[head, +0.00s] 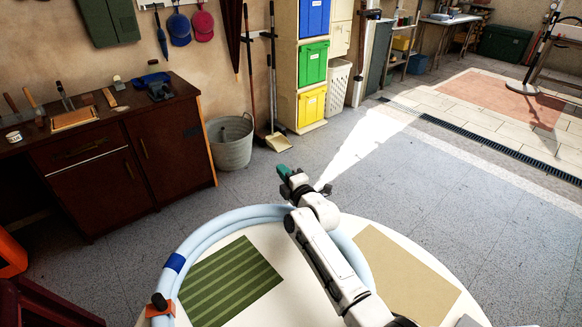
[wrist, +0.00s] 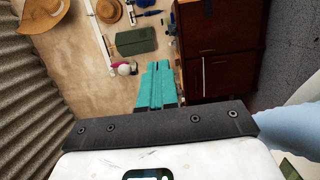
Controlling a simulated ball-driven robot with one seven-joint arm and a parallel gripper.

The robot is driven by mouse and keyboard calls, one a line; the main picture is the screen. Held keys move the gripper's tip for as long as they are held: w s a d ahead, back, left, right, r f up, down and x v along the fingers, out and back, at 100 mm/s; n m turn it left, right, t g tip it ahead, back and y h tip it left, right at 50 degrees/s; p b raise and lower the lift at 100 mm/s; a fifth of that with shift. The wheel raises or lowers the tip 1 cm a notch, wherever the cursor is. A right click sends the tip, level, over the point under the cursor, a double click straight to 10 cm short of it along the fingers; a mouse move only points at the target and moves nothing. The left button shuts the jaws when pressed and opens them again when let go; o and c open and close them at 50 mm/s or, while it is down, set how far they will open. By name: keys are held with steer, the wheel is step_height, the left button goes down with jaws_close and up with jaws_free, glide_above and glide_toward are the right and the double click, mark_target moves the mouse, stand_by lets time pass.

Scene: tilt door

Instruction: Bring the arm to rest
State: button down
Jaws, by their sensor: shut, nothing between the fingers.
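My gripper (head: 283,170) is at the end of my raised white arm, above the far edge of the round white top in the head view. Its teal fingers point away toward the workbench side. In the wrist view the teal fingers of my gripper (wrist: 157,70) lie side by side, shut, with nothing between them. They touch nothing that I can see.
A brown workbench (head: 178,150) with tools stands at the left. A grey bucket (head: 232,146), brooms and a shelf with a yellow bin (head: 311,106) stand beyond my gripper. A corrugated grey surface (wrist: 35,110) shows in the wrist view. Floor (head: 440,190) at right is clear.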

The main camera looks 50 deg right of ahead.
steer(key=w+d+b, duration=0.3)
steer(key=d+b, duration=0.1)
steer(key=d, duration=0.3)
steer(key=shift+d, duration=0.25)
